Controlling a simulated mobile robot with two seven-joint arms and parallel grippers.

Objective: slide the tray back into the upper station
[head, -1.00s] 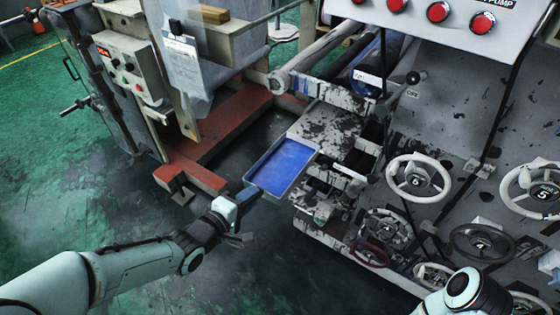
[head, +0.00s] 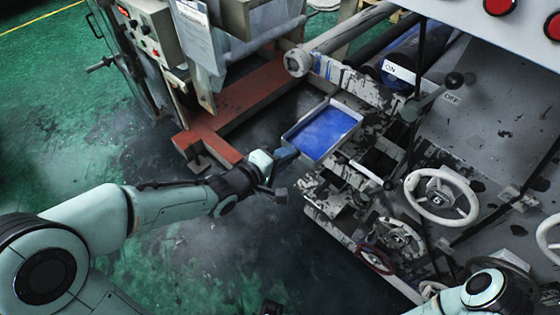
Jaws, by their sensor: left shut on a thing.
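The tray (head: 322,133) is a shallow rectangular pan with a blue inside and a pale rim. It lies beside the paint-splattered machine, below the upper rollers, with its inner end close to the machine's frame. I cannot tell whether it rests on supports. My left gripper (head: 284,162) is shut on the tray's near left corner, on the side away from the machine. The upper station shows as the blue roller (head: 403,62) with the splattered bar (head: 352,88) below it. My right arm enters at the lower right; its gripper does not show.
White handwheels (head: 441,196) and a black-knobbed lever (head: 440,92) stick out from the machine to the right. A red floor frame (head: 245,103) stands left of the tray. Green floor (head: 170,262) is open in front.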

